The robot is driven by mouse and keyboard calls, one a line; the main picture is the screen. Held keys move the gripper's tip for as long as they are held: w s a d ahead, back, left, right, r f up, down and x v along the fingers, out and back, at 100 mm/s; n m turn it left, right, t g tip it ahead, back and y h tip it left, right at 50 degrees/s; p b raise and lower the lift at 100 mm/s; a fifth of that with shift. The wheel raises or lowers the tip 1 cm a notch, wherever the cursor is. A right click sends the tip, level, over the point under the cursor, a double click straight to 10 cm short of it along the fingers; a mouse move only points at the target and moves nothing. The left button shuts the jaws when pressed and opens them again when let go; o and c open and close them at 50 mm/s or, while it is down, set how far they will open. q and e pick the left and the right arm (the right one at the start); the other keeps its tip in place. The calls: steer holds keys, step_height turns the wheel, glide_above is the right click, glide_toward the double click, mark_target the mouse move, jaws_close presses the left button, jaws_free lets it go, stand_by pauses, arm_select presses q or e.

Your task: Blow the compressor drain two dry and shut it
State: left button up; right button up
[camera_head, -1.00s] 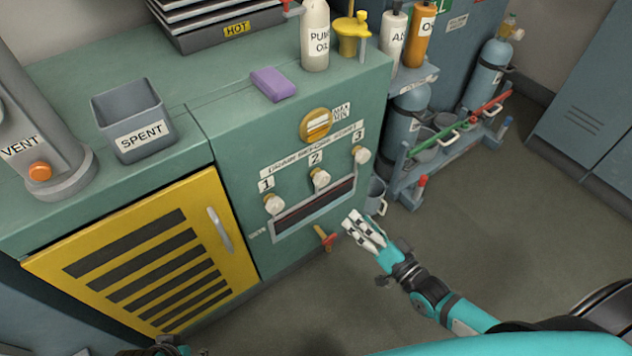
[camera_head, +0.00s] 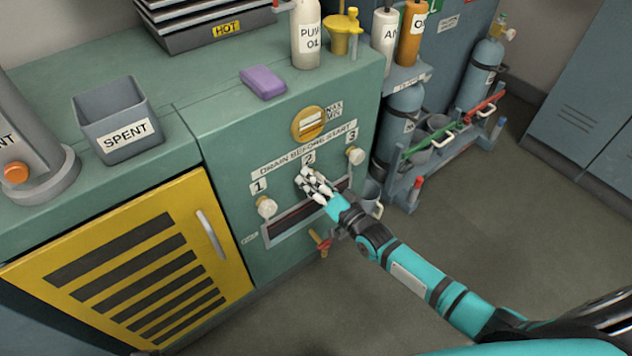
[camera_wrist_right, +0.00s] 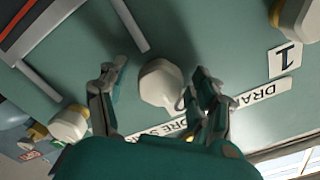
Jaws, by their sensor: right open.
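The drain two knob (camera_wrist_right: 161,82) is cream and rounded, on the green compressor panel, below the label 2 (camera_head: 309,159). My right gripper (camera_head: 308,182) is at this knob and mostly hides it in the head view. In the right wrist view the open fingers (camera_wrist_right: 158,88) stand on either side of the knob, with gaps visible; it is not gripped. The drain one knob (camera_head: 266,207) is to the left and the drain three knob (camera_head: 355,155) to the right. My left gripper is not in view.
A dark slot tray (camera_head: 290,218) runs just below the knobs, with a red-orange valve handle (camera_head: 320,243) under it. A yellow louvred door (camera_head: 130,260) is at the left. A purple sponge (camera_head: 263,82) and a SPENT bin (camera_head: 118,120) stand on top.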

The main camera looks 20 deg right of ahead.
steer(key=c, duration=1.2)
